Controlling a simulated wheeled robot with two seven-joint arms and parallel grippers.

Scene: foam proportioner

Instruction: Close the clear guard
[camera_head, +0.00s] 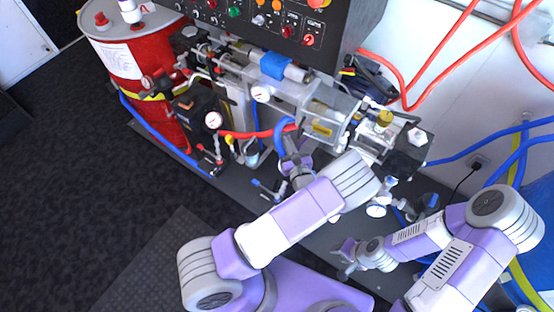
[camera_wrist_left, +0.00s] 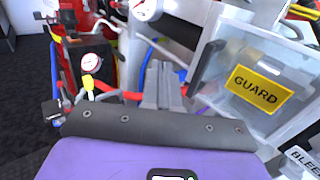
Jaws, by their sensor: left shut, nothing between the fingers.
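The clear guard (camera_head: 331,112) is a see-through box-like cover on the machine, with a yellow GUARD label. In the left wrist view the guard (camera_wrist_left: 285,85) fills the right side, its panel slanted and a dark bar along its left edge. I cannot tell how far it stands open.
A control panel (camera_head: 262,18) overhangs the machine at the back. Gauges, valves and a red hose (camera_head: 255,133) crowd the area left of the guard. A red drum (camera_head: 145,75) stands at the left. The dark floor (camera_head: 70,190) at left is clear.

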